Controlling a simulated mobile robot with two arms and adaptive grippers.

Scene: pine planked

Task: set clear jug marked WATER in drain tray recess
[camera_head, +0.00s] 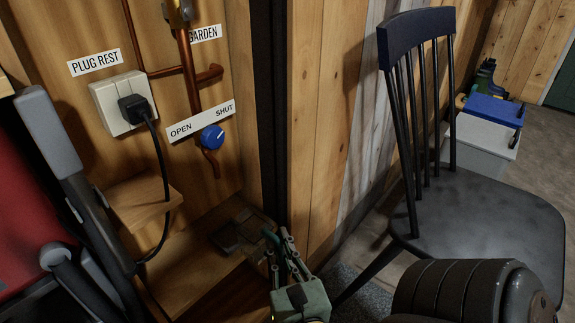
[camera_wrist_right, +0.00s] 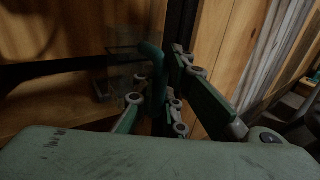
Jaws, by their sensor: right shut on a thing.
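My right gripper (camera_head: 277,245) is shut on the teal handle of the clear jug (camera_head: 246,229). In the right wrist view the curved handle (camera_wrist_right: 154,78) stands between the two fingers, and the faint see-through jug body (camera_wrist_right: 122,68) is to its left. The jug is at the right end of the low wooden shelf, close to the dark post. A dark, squarish patch on the shelf shows around and through the jug; I cannot tell the drain tray's recess apart from it, nor whether the jug touches it. No WATER marking is readable. My left gripper is not in view.
A wall socket (camera_head: 108,103) with a black plug and hanging cord, copper pipes (camera_head: 190,75) and a blue knob (camera_head: 212,137) are above the shelf (camera_head: 195,262). A dark post (camera_head: 270,120) borders it. A black chair (camera_head: 480,215) stands right. A red padded thing (camera_head: 30,200) is left.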

